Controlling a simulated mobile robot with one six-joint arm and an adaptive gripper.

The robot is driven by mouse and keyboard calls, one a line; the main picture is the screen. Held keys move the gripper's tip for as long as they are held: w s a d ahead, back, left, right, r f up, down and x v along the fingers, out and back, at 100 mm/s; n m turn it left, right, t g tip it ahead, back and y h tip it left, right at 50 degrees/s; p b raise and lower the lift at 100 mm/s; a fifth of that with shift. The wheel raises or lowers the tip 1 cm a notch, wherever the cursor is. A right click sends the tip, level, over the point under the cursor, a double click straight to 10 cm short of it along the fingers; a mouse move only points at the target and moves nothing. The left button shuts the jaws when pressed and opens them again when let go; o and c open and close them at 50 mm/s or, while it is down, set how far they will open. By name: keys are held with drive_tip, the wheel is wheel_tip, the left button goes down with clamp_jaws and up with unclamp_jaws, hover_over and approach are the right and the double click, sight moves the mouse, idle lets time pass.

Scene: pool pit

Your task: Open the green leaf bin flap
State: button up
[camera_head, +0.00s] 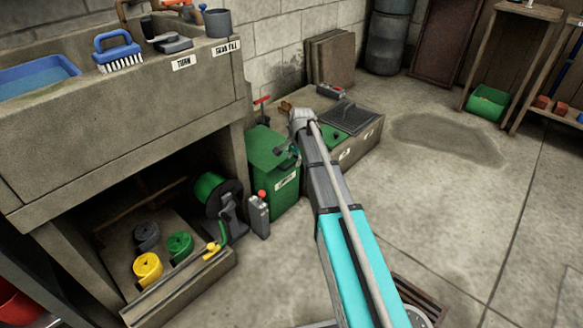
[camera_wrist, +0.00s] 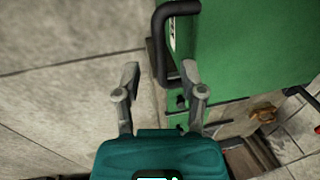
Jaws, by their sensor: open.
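The green leaf bin (camera_head: 286,199) stands beside the concrete trough, with a pale label on its front. Its green flap (camera_head: 262,146) lies over the top and looks shut. In the wrist view a large green face (camera_wrist: 255,45) of the bin fills the upper right, with a black bar handle (camera_wrist: 161,40) along its left side. My gripper (camera_head: 289,154) is at the bin's right front edge, partly hidden by my arm in the head view. In the wrist view my gripper (camera_wrist: 160,72) is open, the handle's lower end showing between its fingertips. Contact cannot be told.
A low concrete block (camera_head: 366,139) with a dark grate stands right of the bin. A grey bottle (camera_head: 259,216) and a green hose reel (camera_head: 217,194) stand at its left. Open floor (camera_head: 450,205) lies to the right.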

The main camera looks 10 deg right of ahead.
drive_tip(key=shift+w+a+f+b, duration=0.15)
drive_tip(key=shift+f+b, duration=0.6)
drive_tip(key=shift+f, duration=0.3)
clamp_jaws()
drive_tip(key=shift+a, duration=0.25)
drive_tip(key=shift+d+r, duration=0.1)
drive_tip(key=shift+d, duration=0.1)
